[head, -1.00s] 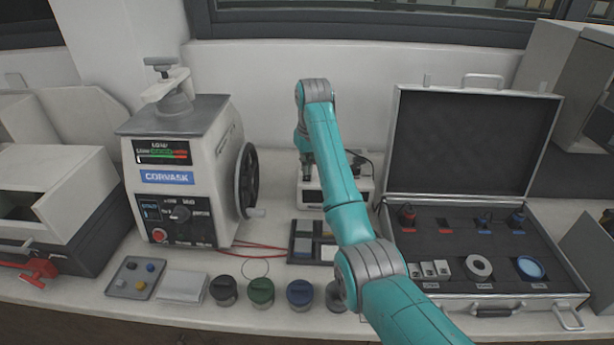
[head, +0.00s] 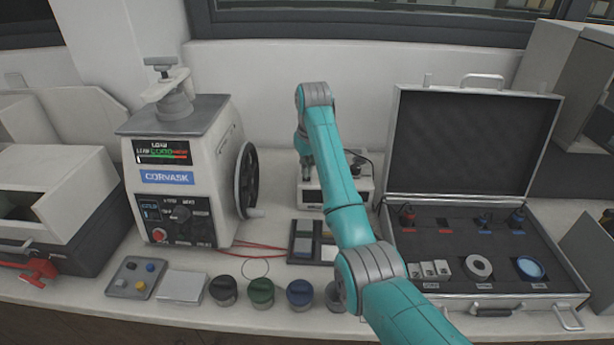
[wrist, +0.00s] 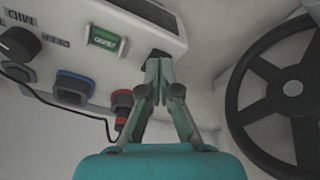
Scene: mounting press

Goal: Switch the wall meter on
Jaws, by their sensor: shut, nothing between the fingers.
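The wall meter (head: 310,196) is a small white box on the bench behind my arm, partly hidden by it. A dark switch-like part (wrist: 158,54) sits at the face's edge, mostly covered by my fingertips. My gripper (wrist: 160,66) is shut and empty, its tips at or very near that part; contact cannot be told. The switch's position is hidden.
The mounting press (head: 180,150) stands left of the meter; its black handwheel (wrist: 285,88) is close to my gripper's right in the wrist view. An open case (head: 470,150) stands to the right. Several dark lidded jars (head: 262,291) line the front. A black cable leaves the meter.

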